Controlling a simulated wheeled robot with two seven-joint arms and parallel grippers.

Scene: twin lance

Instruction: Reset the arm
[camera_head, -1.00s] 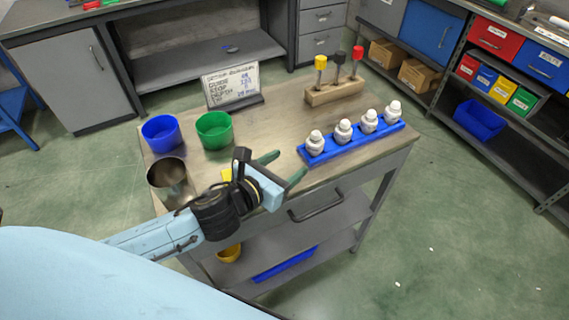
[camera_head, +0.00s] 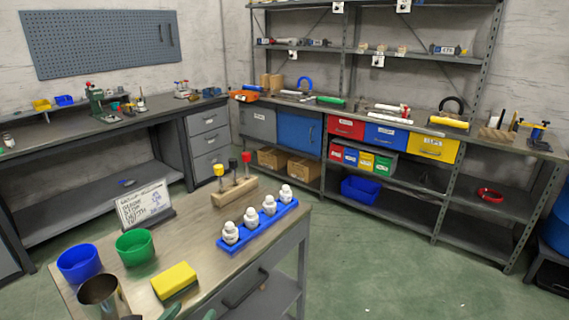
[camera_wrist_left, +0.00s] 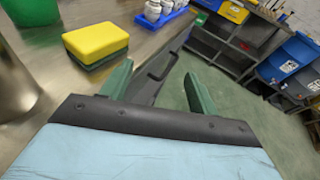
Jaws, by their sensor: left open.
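My left gripper (camera_wrist_left: 158,92) is open and empty in the left wrist view, its two green fingers apart above the front edge of the cart. In the head view only green fingertips (camera_head: 190,312) show at the bottom edge. A yellow sponge (camera_wrist_left: 95,40) with a dark green underside lies on the cart top beyond the left finger; it also shows in the head view (camera_head: 174,280). My right gripper is not in view.
The cart top (camera_head: 185,232) holds a blue cup (camera_head: 78,263), a green cup (camera_head: 134,247), a metal cup (camera_head: 102,295), a blue rack (camera_head: 258,226) of white bottles, a wooden block (camera_head: 234,191) with colored-top posts and a sign (camera_head: 145,203). Shelving (camera_head: 400,150) stands behind.

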